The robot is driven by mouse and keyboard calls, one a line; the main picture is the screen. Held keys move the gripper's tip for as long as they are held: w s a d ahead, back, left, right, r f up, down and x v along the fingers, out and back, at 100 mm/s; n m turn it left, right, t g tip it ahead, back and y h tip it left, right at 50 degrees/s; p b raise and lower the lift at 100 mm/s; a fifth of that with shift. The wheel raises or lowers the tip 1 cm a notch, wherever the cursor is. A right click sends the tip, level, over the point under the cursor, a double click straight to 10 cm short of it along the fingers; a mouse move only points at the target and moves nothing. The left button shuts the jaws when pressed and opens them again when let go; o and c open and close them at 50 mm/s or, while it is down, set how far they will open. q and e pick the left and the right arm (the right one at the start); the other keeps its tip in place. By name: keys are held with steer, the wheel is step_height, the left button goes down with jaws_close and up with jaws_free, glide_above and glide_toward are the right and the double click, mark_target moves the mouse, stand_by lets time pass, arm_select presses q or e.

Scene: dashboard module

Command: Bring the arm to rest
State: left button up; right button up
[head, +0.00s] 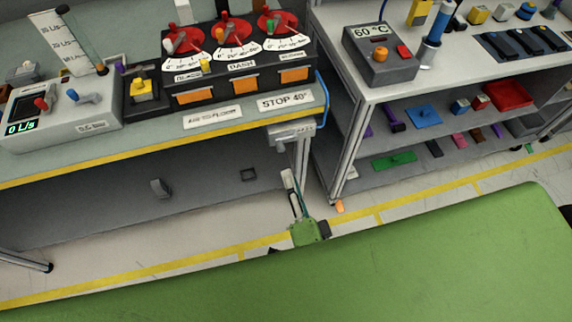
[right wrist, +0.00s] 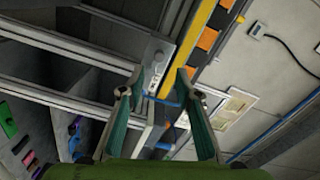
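My right gripper (head: 291,186) shows in the head view in front of the bench, near the gap between the bench and the shelf rack. In the right wrist view, the two fingers of the right gripper (right wrist: 160,82) stand apart with nothing held between them. A small grey box (head: 287,135) under the bench's front corner lies beyond the gripper and appears between the fingers in the wrist view. My left gripper is in neither view.
The bench (head: 150,145) carries a dashboard module (head: 238,80) with red dials and a grey flow box (head: 60,112). The shelf rack (head: 380,95) at the right holds a 60 °C box (head: 380,55) and coloured parts. Floor with yellow lines (head: 410,208) is open in front.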

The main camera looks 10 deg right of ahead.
steer(key=shift+s, duration=1.2)
steer(key=shift+f, duration=0.1)
